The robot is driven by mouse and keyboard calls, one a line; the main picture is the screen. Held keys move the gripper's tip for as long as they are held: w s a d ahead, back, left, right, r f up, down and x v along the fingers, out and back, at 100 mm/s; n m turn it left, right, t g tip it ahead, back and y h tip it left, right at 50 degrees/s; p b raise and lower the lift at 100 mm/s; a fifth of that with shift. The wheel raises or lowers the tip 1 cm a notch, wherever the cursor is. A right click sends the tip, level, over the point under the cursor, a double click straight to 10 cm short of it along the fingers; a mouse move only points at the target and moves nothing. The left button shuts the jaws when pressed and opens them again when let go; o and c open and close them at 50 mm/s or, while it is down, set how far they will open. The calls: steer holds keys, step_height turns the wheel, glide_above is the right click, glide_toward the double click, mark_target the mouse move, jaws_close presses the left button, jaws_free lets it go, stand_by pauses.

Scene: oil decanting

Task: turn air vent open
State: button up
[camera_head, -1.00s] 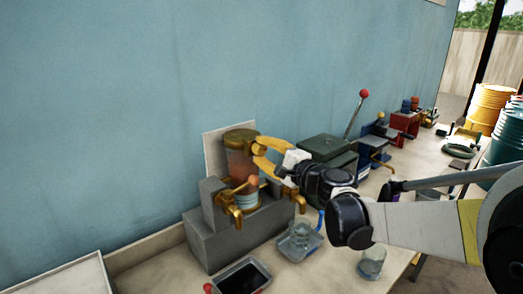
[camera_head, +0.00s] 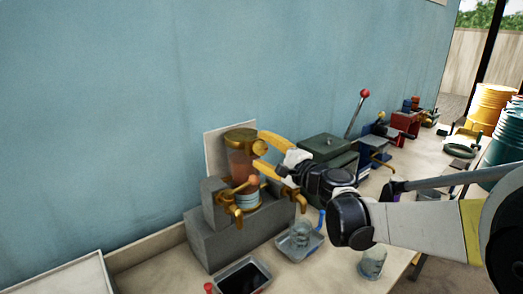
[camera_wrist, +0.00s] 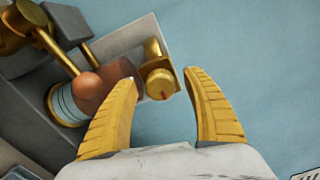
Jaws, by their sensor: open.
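The air vent appears to be the round brass knob (camera_wrist: 160,84) with a small red mark, at the top of the decanting vessel; it also shows in the head view (camera_head: 260,147). The vessel (camera_head: 241,165) has a brass cap and reddish-brown liquid and stands on a grey stepped block. My gripper (camera_head: 259,151) is open at the vessel's upper right side. In the wrist view its yellow fingers (camera_wrist: 160,78) stand on either side of the knob, with visible gaps and nothing held.
Brass taps (camera_head: 236,211) with an orange ball handle sit low at the vessel's front. A dark-filled tray (camera_head: 243,280), a clear tray (camera_head: 299,245) and a beaker (camera_head: 372,263) stand on the table. A green box (camera_head: 326,147) is behind my gripper. The blue wall is close behind.

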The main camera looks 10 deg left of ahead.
steer(key=v, duration=1.2)
steer(key=shift+a, duration=0.1)
steer(key=s+d+f+n+g+h+b, duration=0.1)
steer(key=s+d+f+n+h, duration=0.4)
steer(key=s+d, duration=0.7)
steer(key=s+d+f+n+g+h+b, duration=0.2)
steer(key=s+d+f+n+h, duration=0.3)
steer(key=s+d+f+h, duration=0.4)
steer(key=s+d+f+g, duration=0.1)
steer(key=s+d+f, duration=0.2)
steer(key=s+d, duration=0.1)
steer(key=shift+d+f, duration=0.2)
steer(key=shift+f, duration=0.05)
